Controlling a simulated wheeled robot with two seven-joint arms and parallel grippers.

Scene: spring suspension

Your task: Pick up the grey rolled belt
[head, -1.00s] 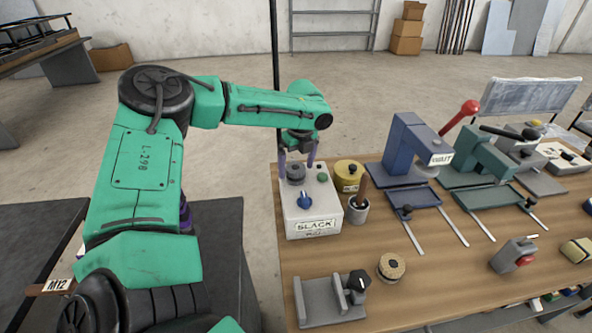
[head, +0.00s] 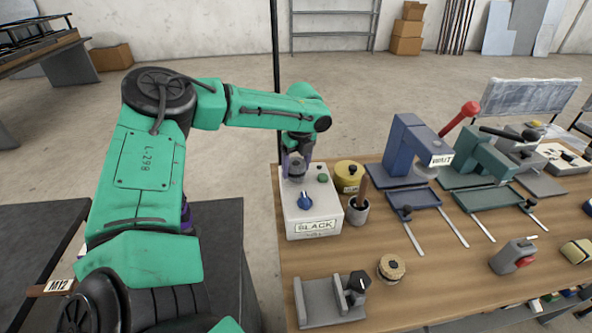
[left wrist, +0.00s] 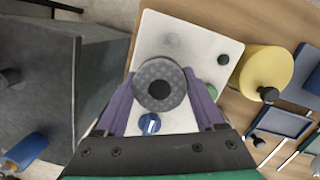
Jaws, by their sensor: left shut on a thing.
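The grey rolled belt (head: 296,170) is a small round roll with a dark centre at the back left of the white box's top. In the left wrist view the belt (left wrist: 152,71) shows from above as a grey textured disc. My left gripper (head: 297,166) points down and is shut on it, with a purple finger on either side. Whether the belt still touches the box top is hard to tell. My right gripper is not in view.
A grey bracket (head: 325,303) and a tan roll (head: 391,267) lie in front. Blue and green presses stand further right.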

